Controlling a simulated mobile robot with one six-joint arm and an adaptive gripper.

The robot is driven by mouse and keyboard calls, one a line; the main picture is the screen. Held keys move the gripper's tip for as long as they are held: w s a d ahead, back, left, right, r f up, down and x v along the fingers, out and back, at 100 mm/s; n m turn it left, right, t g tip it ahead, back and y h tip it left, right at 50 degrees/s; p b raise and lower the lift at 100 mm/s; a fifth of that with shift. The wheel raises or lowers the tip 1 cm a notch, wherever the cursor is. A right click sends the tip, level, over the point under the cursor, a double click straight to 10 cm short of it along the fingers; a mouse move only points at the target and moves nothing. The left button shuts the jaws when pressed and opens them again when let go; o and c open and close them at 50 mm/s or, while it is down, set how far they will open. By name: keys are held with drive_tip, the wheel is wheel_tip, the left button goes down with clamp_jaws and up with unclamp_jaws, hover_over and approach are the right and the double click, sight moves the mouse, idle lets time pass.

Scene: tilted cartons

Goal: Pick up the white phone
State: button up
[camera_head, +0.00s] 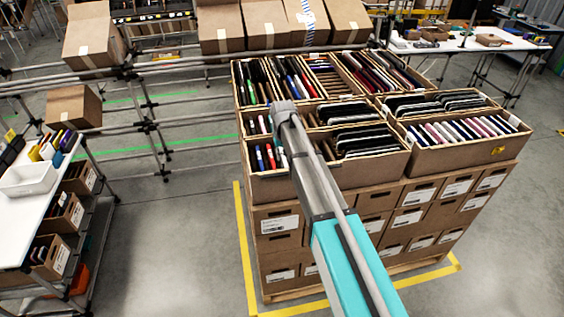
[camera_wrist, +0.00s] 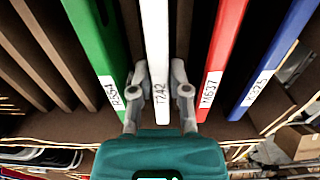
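The white phone (camera_wrist: 157,45), labelled T242, stands on edge in a carton slot in the wrist view. My gripper (camera_wrist: 159,75) has one finger on each side of its near end. The fingers are close to its faces. I cannot tell whether they press on it or leave a small gap. In the head view my arm reaches over the cartons, and its end hides the gripper and the white phone.
A green phone (camera_wrist: 96,45) stands left of the white one, and a red phone (camera_wrist: 223,55) and a blue phone (camera_wrist: 275,60) stand to the right. Brown dividers separate the slots. The stacked cartons (camera_head: 410,165) hold several other devices. A table (camera_head: 35,205) with a white bin stands at left.

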clamp_jaws()
drive_tip(key=shift+r, duration=0.15)
wheel_tip(320, 180, up, 12)
drive_tip(key=p, duration=1.3)
drive_tip(key=s+d, duration=0.2)
drive_tip(key=s, duration=0.6)
drive_tip(key=s+d+b, duration=0.1)
drive_tip(key=s+d, duration=0.2)
drive_tip(key=s, duration=0.6)
drive_tip(key=shift+s, duration=0.2)
drive_tip(key=shift+a, duration=0.2)
